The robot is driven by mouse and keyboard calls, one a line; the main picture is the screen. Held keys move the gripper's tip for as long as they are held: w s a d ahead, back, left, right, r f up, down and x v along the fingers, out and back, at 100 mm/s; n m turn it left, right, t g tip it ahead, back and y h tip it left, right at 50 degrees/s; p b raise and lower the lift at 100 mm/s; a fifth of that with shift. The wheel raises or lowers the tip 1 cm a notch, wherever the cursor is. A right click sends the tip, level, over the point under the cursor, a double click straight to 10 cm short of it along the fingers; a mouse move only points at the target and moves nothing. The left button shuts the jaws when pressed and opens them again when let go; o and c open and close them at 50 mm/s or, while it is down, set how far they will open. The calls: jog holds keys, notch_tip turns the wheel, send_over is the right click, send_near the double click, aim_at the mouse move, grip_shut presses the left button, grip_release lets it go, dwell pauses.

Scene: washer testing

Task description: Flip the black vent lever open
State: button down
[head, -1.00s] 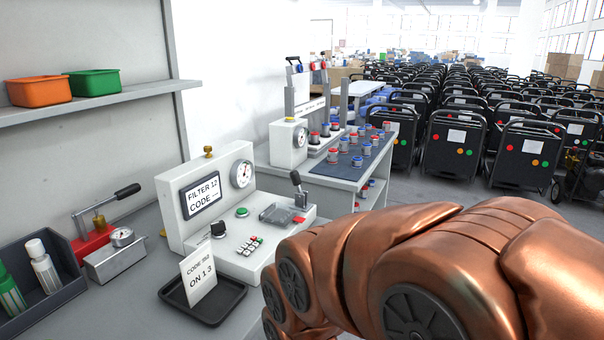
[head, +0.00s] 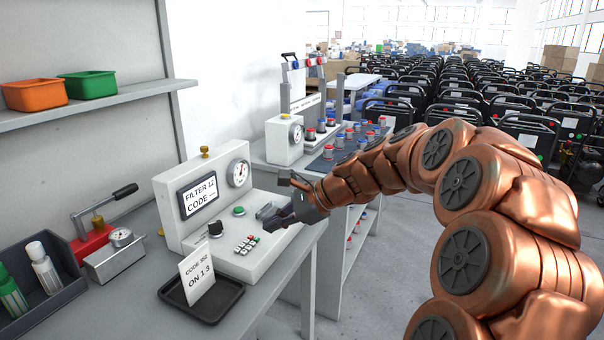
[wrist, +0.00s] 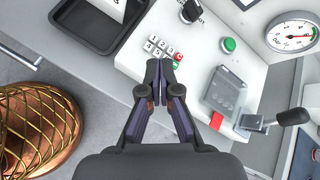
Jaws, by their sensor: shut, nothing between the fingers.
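The tester panel (head: 225,262) is a white box with a display, a gauge, a green button and a keypad. No vent label is readable. My gripper (head: 270,228) is shut and empty above the panel's front right part. In the wrist view my gripper (wrist: 159,70) points at the keypad (wrist: 163,46), with the lever to its right, apart from it. A clear cover (wrist: 222,95) lies between them.
A black knob (head: 215,229) sits on the panel. A black tray (head: 224,302) with a code card (head: 196,272) is in front. A red press (head: 90,246) with a black handle stands left. Another bench (head: 335,170) with small canisters is behind.

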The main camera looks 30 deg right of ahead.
aim_at(294, 175)
jog(key=w+d+r+m+t+h, duration=0.1)
jog(key=d+r+m, duration=0.1)
jog(key=d, duration=0.5)
jog(key=d+r+m+t+h, duration=0.1)
jog(key=d+r+m+t, duration=0.1)
jog(key=d+m, duration=0.2)
jog(key=w+d+r+m+t+h, duration=0.1)
jog(key=d+r+m+t, duration=0.1)
jog(key=d, duration=0.8)
jog(key=shift+w+m+p, duration=0.3)
jog(key=shift+m, duration=0.6)
jog(key=shift+w+f, duration=0.1)
jog(key=x, duration=1.3)
jog(key=shift+w+a+b, duration=0.25)
jog(key=shift+w+b, duration=0.15)
jog(key=shift+w, duration=0.05)
jog(key=shift+w+r+p, duration=0.1)
jog(key=shift+r+p, duration=0.15)
jog(key=shift+p, duration=0.25)
